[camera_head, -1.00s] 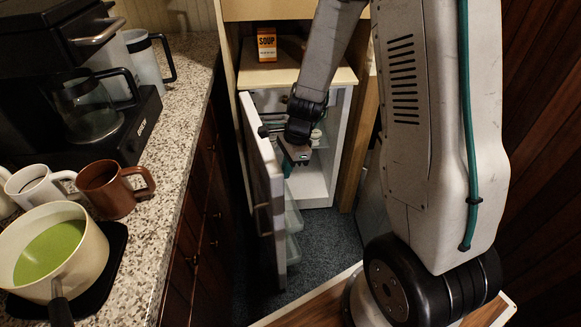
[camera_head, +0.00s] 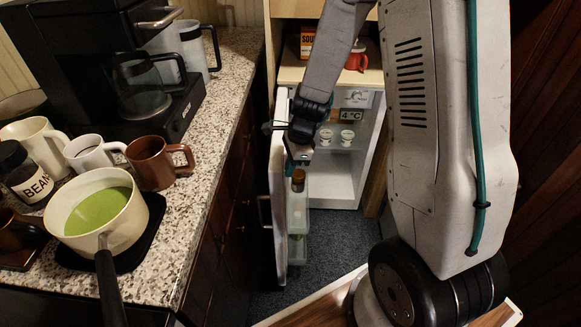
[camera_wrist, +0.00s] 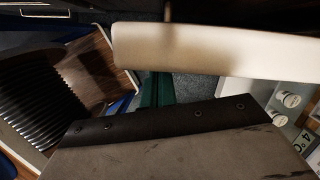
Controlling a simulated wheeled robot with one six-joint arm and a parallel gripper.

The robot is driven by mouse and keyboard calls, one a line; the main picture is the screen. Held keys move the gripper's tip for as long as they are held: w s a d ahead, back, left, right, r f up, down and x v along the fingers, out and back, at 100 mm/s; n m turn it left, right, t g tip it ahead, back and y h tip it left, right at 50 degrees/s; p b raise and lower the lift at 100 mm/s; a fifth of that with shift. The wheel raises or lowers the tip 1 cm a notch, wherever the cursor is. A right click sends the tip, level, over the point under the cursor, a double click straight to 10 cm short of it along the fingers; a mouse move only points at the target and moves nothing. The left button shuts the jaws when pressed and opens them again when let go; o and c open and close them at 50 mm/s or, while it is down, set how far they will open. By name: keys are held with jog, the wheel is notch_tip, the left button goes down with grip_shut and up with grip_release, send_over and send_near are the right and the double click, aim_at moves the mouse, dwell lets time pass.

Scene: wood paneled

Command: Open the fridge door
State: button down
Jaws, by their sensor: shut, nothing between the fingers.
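The small white fridge (camera_head: 340,186) stands below a wooden shelf, with its door (camera_head: 278,215) swung wide open to the left. Cups and a 4°C display show inside in the head view. Bins line the door's inner side. My gripper (camera_head: 299,158) is at the inner side of the door near its top, shut and empty. In the wrist view the white door edge (camera_wrist: 220,52) spans the upper part, close to the wrist. The fingertips are dark green (camera_wrist: 157,90) and lie just below the door edge; I cannot tell whether they touch it.
The speckled counter (camera_head: 215,120) on the left holds a pot of green soup (camera_head: 98,215), several mugs and a coffee maker (camera_head: 145,85). Dark cabinets (camera_head: 225,235) stand left of the open door. Blue-grey carpet (camera_head: 335,240) is clear before the fridge.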

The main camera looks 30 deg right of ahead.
jog(key=s+d+r, duration=0.3)
jog(key=d+r, duration=0.3)
jog(key=r, duration=0.4)
jog(key=s+a+r+n+h, duration=0.1)
jog(key=s+a+r+n, duration=0.2)
jog(key=s+r+n, duration=0.5)
jog(key=s+a+r+n+h, duration=0.1)
jog(key=s+a+r+n, duration=0.3)
jog(key=s+r+n, duration=0.5)
jog(key=shift+s+n+t+h, duration=0.4)
jog(key=shift+s+n, duration=1.3)
jog(key=shift+s, duration=1.05)
